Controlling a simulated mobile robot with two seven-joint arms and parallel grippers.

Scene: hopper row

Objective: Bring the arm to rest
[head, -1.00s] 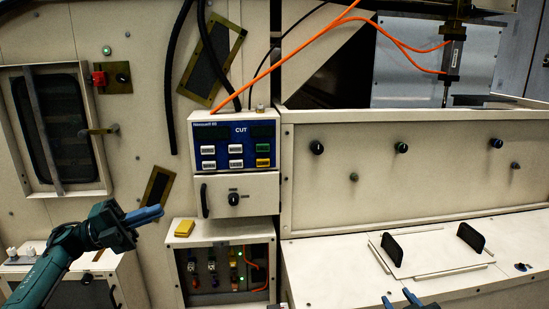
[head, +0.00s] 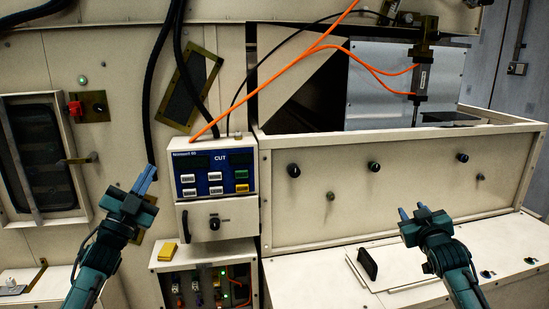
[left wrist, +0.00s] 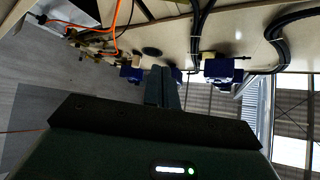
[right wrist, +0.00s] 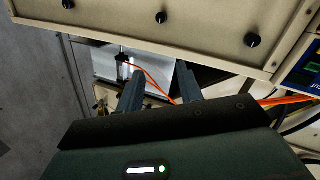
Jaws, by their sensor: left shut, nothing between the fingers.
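My left gripper (head: 146,180) is raised in front of the cream wall, just left of the blue control panel in the head view. Its fingers point up and lie together, with nothing between them; they also show closed in the left wrist view (left wrist: 162,88). My right gripper (head: 411,213) is raised in front of the long cream hopper box, fingers pointing up. In the right wrist view its two fingers (right wrist: 160,92) stand apart with nothing between them.
The blue control panel (head: 213,173) sits above a drawer with a black handle (head: 218,219). A yellow block (head: 167,250) rests on the lower cabinet. The hopper box (head: 330,230) carries several knobs. A black handle (head: 367,264) stands on the plate below. Orange cables (head: 285,75) hang above.

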